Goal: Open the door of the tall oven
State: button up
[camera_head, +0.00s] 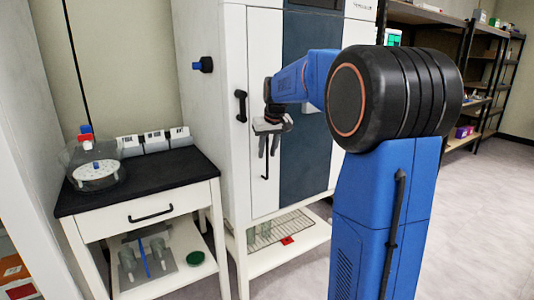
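The tall white oven (263,60) stands at the centre, with a wide dark blue panel on its front. The front looks closed. A short black handle (241,106) is on the left part of the front. A thin dark vertical bar (265,168) shows lower down, just below my gripper; its upper part is hidden. My gripper (269,147) is in front of the oven, right of and below the black handle. Its two grey fingers point down and are apart, with nothing seen between them. I cannot tell whether they touch the bar. My arm hides part of the dark panel.
A white table with a black top (150,182) stands left, holding a clear round vessel (97,172) and labelled boxes (155,140). A blue-black knob (203,65) sticks out of the oven's left side. Shelves (425,15) stand at the back right. The right floor (480,215) is clear.

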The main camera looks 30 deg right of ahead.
jog(key=shift+w+f, duration=0.15)
jog(key=shift+f, duration=0.25)
grip_shut()
